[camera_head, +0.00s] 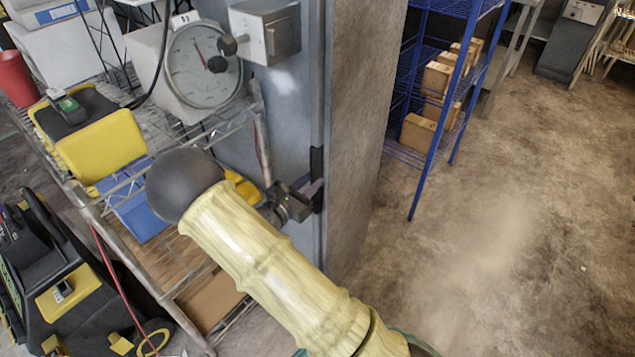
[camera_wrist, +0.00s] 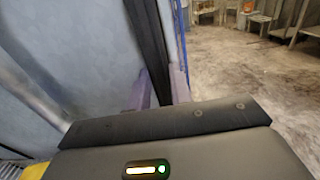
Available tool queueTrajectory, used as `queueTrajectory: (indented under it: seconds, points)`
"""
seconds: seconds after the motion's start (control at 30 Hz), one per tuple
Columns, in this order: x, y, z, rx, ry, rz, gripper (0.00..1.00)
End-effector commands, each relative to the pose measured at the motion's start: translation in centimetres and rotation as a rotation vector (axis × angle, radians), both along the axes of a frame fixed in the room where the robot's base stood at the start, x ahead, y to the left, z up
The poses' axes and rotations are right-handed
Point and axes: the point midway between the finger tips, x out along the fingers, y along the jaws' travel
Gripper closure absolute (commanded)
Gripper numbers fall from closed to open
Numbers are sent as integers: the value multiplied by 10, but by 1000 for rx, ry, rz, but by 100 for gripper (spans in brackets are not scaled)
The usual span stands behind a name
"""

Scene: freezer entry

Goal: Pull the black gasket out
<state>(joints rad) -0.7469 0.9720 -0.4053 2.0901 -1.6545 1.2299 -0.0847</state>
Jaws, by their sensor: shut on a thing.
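The black gasket (camera_head: 317,163) is a dark upright strip on the edge of the grey freezer door or wall. In the wrist view the gasket (camera_wrist: 148,45) runs down from the top edge and passes between my purple fingers. My gripper (camera_head: 314,190) is at the lower end of the visible strip, shut on it. In the wrist view my gripper (camera_wrist: 160,90) has one finger on each side of the strip. The gripper body hides what lies below.
A wire shelf rack (camera_head: 130,300) with a dial scale (camera_head: 203,68) and yellow cases stands at the left, close to my arm. A blue rack (camera_head: 434,140) with cardboard boxes stands behind the grey panel (camera_head: 357,110). The concrete floor (camera_head: 520,230) at the right is clear.

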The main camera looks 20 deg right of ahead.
Motion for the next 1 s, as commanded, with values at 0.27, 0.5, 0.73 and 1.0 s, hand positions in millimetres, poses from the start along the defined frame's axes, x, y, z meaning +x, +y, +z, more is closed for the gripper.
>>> queueTrajectory:
  seconds: [0.27, 0.5, 0.73, 1.0]
  points:
    - [-2, 5, 0, 1, 2, 4, 100]
    - [-4, 5, 0, 1, 1, 2, 100]
    - [-4, 5, 0, 0, 0, 1, 100]
    - [-6, 7, 1, -1, 1, 1, 100]
